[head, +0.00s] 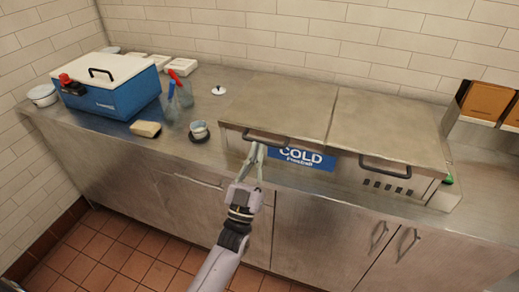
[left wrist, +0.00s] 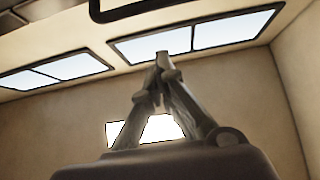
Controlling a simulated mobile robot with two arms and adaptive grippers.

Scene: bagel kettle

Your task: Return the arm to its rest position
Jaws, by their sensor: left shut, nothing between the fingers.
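My left gripper (head: 256,152) is in front of the steel cold unit (head: 385,135), with its fingertips up near the left lid handle (head: 265,137). I cannot tell whether they touch it. The gripper is shut and empty. In the left wrist view the fingers (left wrist: 162,62) come together at the tips, pointing up. A dark bar, likely a handle (left wrist: 130,10), crosses the top of that view. The lids of the unit look closed. My right gripper is not in view.
A blue cooler (head: 115,95) with a white lid, two spray bottles (head: 178,90), a sponge (head: 146,129) and a small cup (head: 199,129) stand on the counter at left. Cabinet doors (head: 325,240) lie below. The tiled floor (head: 110,250) at lower left is clear.

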